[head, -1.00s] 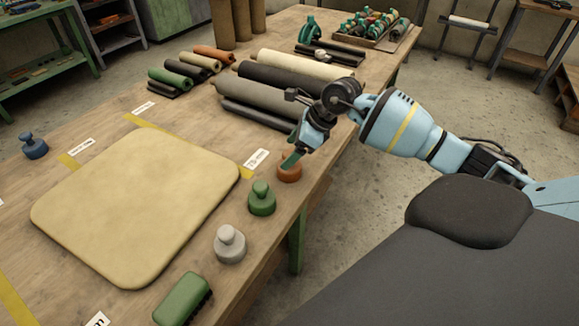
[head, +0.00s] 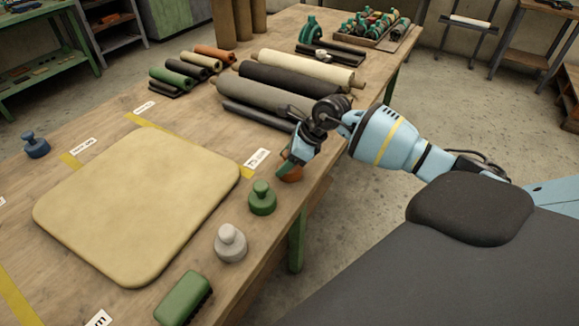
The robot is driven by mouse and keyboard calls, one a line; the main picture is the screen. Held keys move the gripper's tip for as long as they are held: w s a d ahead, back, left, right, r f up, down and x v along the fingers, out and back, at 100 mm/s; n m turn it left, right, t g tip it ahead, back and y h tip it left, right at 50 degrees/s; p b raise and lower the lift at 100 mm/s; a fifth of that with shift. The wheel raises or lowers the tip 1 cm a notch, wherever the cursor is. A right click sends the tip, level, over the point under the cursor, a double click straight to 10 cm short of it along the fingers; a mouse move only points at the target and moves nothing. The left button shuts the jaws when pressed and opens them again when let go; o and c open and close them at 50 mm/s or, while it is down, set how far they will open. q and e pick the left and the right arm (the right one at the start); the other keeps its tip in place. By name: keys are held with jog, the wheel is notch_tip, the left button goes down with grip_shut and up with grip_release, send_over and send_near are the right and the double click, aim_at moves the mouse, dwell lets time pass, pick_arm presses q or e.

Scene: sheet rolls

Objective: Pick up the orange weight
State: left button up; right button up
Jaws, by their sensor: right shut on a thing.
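The orange weight (head: 291,176) stands on the table near its right edge, just behind the green weight. My right gripper (head: 291,164) is lowered over it from above and is shut on it. The fingers and wrist hide the top of the weight, and only part of its orange base shows. I cannot tell whether it is still touching the table. My left gripper is not in view.
The green weight (head: 262,198) and white weight (head: 230,243) stand in front, with a green brush (head: 183,298) nearer. A tan mat (head: 135,210) lies left. Grey, black and cream rolls (head: 262,104) lie behind. A blue weight (head: 35,145) is far left.

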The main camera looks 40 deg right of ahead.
aim_at(285, 151)
jog(key=c, duration=0.5)
jog(key=shift+w+r, duration=0.1)
jog(key=shift+r, duration=0.1)
grip_shut()
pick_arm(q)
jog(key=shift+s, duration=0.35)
